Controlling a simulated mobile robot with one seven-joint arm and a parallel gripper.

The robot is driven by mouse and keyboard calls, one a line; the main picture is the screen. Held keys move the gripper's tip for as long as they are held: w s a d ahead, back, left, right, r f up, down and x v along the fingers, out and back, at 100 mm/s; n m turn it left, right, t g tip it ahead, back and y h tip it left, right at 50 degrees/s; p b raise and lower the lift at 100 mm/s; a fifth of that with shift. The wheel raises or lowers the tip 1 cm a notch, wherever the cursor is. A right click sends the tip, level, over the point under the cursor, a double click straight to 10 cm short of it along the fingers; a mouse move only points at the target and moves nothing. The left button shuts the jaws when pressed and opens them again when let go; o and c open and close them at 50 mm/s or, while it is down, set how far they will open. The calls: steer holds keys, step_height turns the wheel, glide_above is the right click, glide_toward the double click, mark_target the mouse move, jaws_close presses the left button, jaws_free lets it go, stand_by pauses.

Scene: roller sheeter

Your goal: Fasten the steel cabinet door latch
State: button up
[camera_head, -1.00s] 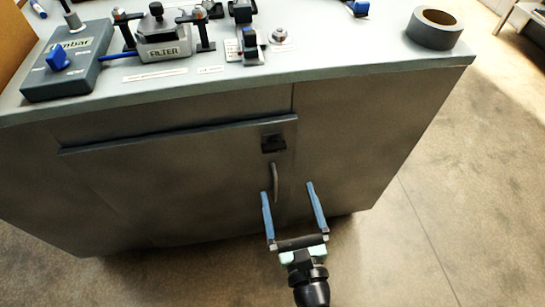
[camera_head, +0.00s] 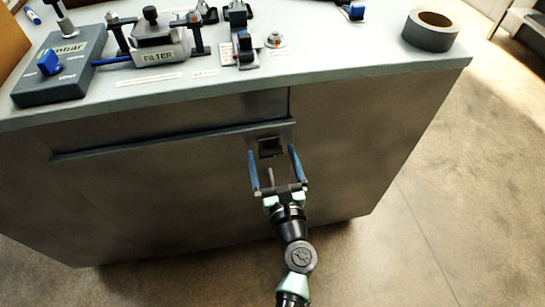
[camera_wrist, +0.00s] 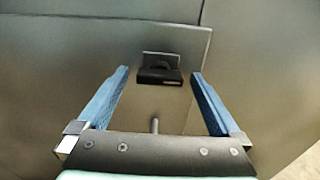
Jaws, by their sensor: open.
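The steel cabinet door (camera_head: 160,190) is a grey panel on the cabinet front, and it looks close to flush. A small black latch (camera_head: 270,147) sits near its upper right corner; it also shows in the wrist view (camera_wrist: 160,74). My gripper (camera_head: 274,151) is open, with its two blue fingers spread to the left and right of the latch in the picture. Nothing is between the fingers in their grip. In the wrist view the latch lies ahead between the fingertips (camera_wrist: 158,72), apart from both.
The cabinet top (camera_head: 340,70) overhangs above the door. On it stand a filter unit (camera_head: 158,45), a grey box with a blue knob (camera_head: 62,75), several small fittings and a roll of tape (camera_head: 431,30).

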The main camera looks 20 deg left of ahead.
steer(key=c, duration=1.4)
steer(key=shift+n, duration=0.3)
steer(key=n+b, duration=0.2)
steer(key=n, duration=0.1)
steer(key=shift+f+n, duration=0.15)
steer(key=shift+n, duration=0.25)
steer(key=n+b, duration=0.3)
steer(key=n, duration=0.2)
steer(key=n+b, duration=0.2)
steer(key=n, duration=0.2)
steer(key=shift+n+b, duration=1.35)
steer(key=shift+n, duration=0.85)
